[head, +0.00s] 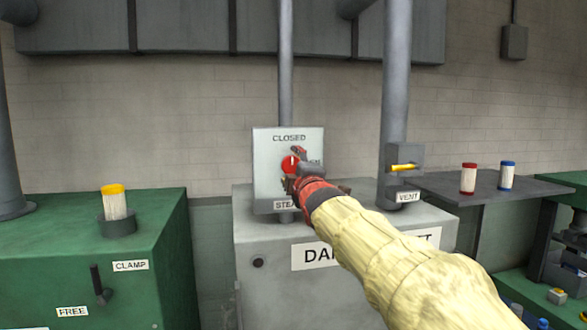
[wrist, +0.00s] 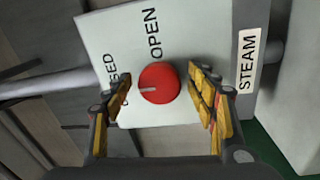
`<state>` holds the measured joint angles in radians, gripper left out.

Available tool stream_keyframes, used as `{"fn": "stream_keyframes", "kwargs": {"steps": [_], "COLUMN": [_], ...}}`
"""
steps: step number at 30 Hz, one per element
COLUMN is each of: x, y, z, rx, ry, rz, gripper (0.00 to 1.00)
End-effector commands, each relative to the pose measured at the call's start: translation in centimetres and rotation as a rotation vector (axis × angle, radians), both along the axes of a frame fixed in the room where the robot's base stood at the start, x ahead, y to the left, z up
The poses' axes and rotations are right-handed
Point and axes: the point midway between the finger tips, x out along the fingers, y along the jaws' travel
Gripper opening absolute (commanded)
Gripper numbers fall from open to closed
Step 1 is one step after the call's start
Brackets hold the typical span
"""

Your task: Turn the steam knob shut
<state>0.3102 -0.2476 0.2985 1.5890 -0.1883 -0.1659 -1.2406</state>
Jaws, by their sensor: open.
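The red steam knob (head: 289,163) sits on a pale panel (head: 262,180) marked CLOSED at the top, with the word OPEN at the right partly hidden. Its white pointer line points up toward CLOSED. In the wrist view, the knob (wrist: 163,80) lies between the fingers of my gripper (wrist: 160,90), and its pointer is turned left toward the CLOSED word, partly covered by the left finger. My gripper (head: 297,171) is open around the knob, with a small gap visible on each side. In the head view it hides part of the knob and panel.
The panel stands above a grey cabinet (head: 262,230) with a DANGER-type sign partly hidden by my arm. A vent pipe (head: 396,90) with a yellow handle (head: 404,167) rises at right. A green clamp machine (head: 40,230) is at left. A dark shelf (head: 440,188) holds two canisters.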

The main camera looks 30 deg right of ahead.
Motion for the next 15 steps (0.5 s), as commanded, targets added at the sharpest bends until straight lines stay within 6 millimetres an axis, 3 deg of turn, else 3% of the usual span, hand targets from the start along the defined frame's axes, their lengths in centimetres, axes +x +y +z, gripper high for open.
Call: {"fn": "stream_keyframes", "kwargs": {"steps": [8, 15], "x": [-0.3, -3.4], "y": [0.1, 1.0], "z": [0.0, -0.2], "rx": [0.000, 0.000], "ry": [0.000, -0.002], "rz": [0.000, 0.000], "gripper": [0.58, 0.58]}}
